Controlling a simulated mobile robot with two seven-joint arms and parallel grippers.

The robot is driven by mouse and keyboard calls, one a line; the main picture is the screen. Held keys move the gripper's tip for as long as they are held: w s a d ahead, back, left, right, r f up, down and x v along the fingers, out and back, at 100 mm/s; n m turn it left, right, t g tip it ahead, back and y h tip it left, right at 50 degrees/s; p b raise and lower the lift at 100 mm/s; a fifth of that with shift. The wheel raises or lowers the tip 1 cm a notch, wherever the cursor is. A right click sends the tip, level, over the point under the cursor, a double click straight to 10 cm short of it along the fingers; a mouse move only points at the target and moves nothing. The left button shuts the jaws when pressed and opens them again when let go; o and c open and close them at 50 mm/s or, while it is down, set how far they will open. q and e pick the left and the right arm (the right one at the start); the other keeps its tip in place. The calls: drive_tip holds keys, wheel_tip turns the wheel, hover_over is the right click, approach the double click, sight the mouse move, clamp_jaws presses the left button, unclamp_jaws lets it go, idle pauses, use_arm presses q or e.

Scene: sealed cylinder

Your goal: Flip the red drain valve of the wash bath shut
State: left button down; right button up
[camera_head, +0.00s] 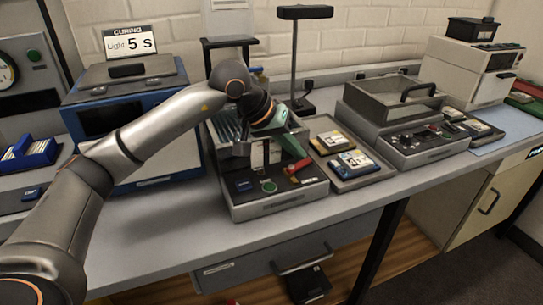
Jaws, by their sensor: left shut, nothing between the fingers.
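The wash bath (281,203) is a grey unit at the middle of the bench, with a tank at its back and a front panel. Its red drain valve (298,166) is a small red lever at the right of the panel. My left arm reaches in from the left across the bench. My left gripper (302,153) is shut and empty, pointing down and right, with its tips just above the red valve. I cannot tell whether they touch it. The gripper and wrist hide part of the tank. My right gripper is not in view.
A blue curing box (102,123) stands left of the bath, under my arm. A tray with packets (354,163) lies close on the right, with a grey lidded machine (420,151) beyond. A black lamp stand (296,60) rises behind. The bench's front strip is clear.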

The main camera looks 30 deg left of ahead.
use_arm(q)
drive_tip(key=shift+s, duration=0.1)
idle(0.7)
drive_tip(key=shift+s+d+b, duration=0.15)
drive_tip(key=shift+s+b, duration=0.25)
drive_tip(key=shift+s, duration=0.3)
drive_tip(key=v, duration=1.2)
drive_tip(key=shift+r+p, duration=0.2)
drive_tip(key=shift+p, duration=0.15)
drive_tip(key=shift+s, duration=0.1)
